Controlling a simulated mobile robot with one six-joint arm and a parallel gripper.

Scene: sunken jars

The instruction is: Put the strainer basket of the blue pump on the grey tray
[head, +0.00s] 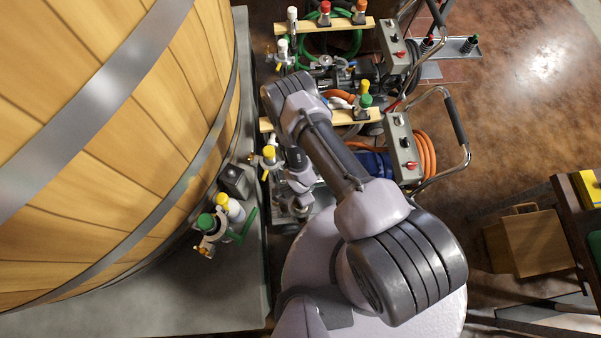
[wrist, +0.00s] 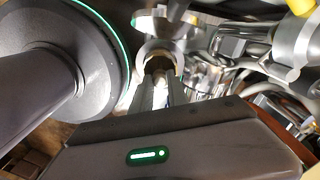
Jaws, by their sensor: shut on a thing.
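The blue pump (head: 376,163) shows only as a blue patch on the nearer trolley, mostly behind my arm. My gripper (head: 287,208) is low at the trolley's left end, partly hidden by my wrist. In the wrist view its fingers (wrist: 158,88) are shut on a small pale part at a round metal housing (wrist: 163,52) with a brass-coloured inside. This part seems to be the strainer basket (wrist: 160,76); most of it is hidden.
A large wooden vat stands left. Valves with green and yellow caps (head: 223,210) stand close to my gripper's left. Steel pipes (wrist: 225,75) crowd the right of the wrist view. A control box (head: 402,148) and orange hose lie right.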

